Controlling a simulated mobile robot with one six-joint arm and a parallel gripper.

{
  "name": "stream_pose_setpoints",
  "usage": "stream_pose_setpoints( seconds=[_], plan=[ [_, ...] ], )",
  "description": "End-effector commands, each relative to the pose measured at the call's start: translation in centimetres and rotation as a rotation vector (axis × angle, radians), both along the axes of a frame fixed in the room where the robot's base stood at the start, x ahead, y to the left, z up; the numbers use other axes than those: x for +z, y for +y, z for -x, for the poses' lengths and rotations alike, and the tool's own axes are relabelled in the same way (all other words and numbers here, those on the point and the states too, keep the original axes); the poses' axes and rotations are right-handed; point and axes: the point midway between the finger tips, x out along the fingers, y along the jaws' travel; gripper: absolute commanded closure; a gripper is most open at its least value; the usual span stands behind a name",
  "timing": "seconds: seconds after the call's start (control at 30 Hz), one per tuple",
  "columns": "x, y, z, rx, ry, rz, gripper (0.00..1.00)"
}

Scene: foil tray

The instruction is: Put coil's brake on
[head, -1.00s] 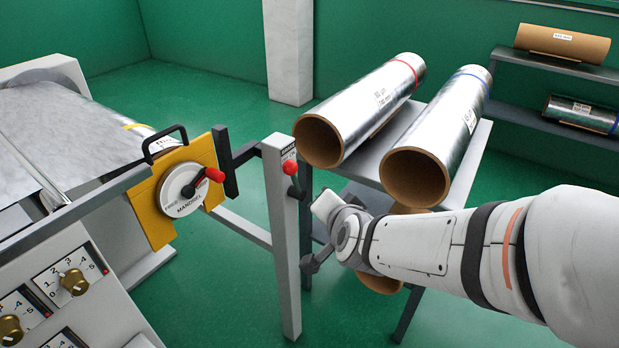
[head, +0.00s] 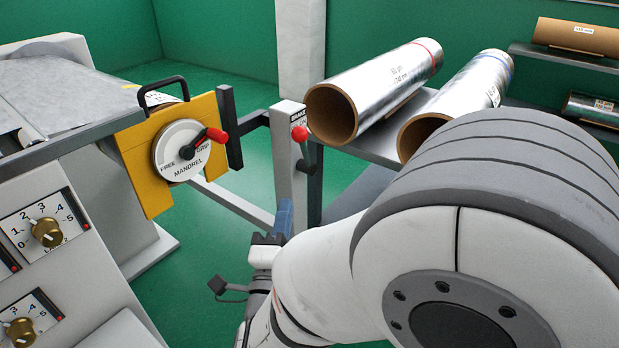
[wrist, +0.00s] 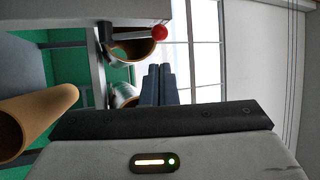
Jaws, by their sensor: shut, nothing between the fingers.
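The brake lever (head: 307,155) has a red ball knob and sits on a grey post (head: 290,180) marked BRAKE. In the head view its knob is at the top. The lever also shows in the wrist view, with its red knob (wrist: 160,33) beyond my fingertips. My gripper (head: 284,212) is low beside the post, below the lever, its fingers pointing up. In the wrist view my gripper (wrist: 159,72) is shut and empty, apart from the knob. The foil coil (head: 110,85) lies at the left behind a yellow plate (head: 135,165).
A mandrel dial (head: 175,165) with a red-knobbed handle faces me, its handle toward GRIP. Two foil rolls (head: 335,112) lie on a grey stand (head: 350,195) just right of the post. A control panel (head: 85,260) with brass knobs fills the lower left.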

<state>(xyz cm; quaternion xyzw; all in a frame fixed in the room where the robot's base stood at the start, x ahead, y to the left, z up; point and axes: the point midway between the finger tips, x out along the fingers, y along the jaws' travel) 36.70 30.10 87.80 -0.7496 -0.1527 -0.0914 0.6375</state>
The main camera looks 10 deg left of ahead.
Motion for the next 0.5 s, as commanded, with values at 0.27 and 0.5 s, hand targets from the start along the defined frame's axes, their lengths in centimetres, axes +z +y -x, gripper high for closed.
stream_pose_setpoints(
  seconds=[0.27, 0.5],
  plan=[
    [1.1, 0.2, -1.3, -0.003, 0.003, 0.006, 1.0],
    [1.6, 0.3, -4.0, -0.004, 0.003, -0.002, 1.0]
  ],
)
